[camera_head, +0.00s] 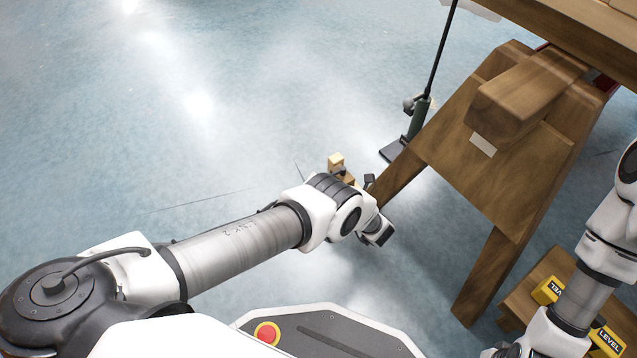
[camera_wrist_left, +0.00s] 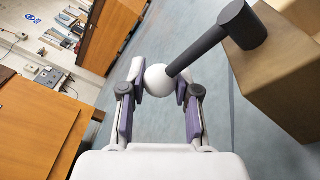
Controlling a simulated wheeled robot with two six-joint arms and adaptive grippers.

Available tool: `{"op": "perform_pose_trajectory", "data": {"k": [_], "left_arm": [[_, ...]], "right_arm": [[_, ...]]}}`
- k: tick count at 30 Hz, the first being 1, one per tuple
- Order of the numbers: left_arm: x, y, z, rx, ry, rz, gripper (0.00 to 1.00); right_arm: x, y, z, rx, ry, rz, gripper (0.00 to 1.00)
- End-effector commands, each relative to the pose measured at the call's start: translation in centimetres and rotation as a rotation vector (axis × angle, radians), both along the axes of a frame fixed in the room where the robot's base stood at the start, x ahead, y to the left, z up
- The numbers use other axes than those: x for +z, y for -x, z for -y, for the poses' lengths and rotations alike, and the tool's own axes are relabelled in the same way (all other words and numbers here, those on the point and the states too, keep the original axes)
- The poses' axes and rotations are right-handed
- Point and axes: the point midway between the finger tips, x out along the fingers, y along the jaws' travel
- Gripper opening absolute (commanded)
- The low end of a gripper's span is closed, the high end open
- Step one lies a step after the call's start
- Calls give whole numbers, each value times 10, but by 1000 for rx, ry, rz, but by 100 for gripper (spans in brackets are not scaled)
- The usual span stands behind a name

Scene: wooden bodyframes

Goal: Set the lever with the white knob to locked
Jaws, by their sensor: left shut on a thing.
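The white knob (camera_wrist_left: 157,79) sits between the two fingers of my left gripper (camera_wrist_left: 159,84) in the left wrist view, and the gripper is shut on it. A dark grey lever rod (camera_wrist_left: 205,52) runs from the knob up and right to a dark round pivot (camera_wrist_left: 243,24). The pivot is on a wooden block (camera_wrist_left: 285,85) at the right. In the head view my left wrist hides most of the gripper and the knob. No lock marking shows, so the lever's setting cannot be read. My right arm is at the right edge; its gripper is out of view.
A brown wooden frame (camera_head: 500,150) stands right of my left arm in the head view. A dark stand with a thin pole (camera_head: 418,118) is beside it. Yellow level boxes (camera_head: 608,340) lie near my right arm. Blue-grey floor at the left is clear.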

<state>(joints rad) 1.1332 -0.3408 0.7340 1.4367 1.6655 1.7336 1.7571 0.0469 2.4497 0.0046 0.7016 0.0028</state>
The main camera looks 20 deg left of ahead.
Motion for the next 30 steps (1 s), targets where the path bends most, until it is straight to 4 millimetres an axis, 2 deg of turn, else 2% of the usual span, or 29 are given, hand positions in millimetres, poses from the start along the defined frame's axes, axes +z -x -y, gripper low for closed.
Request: {"op": "perform_pose_trajectory", "data": {"k": [5,19,20,21,22,30], "left_arm": [[-2,2,3,47,1,1,0],[0,3,4,64,0,-1,0],[0,2,4,64,0,-1,38],[0,2,4,64,0,-1,52],[0,2,4,64,0,-1,57],[0,2,4,63,0,0,57]], "right_arm": [[-7,-1,0,-1,0,2,0],[-8,-1,0,0,0,4,0],[-8,-1,0,0,0,4,0],[-8,-1,0,0,0,4,0],[-8,-1,0,0,0,4,0],[-8,-1,0,0,0,3,0]]}}
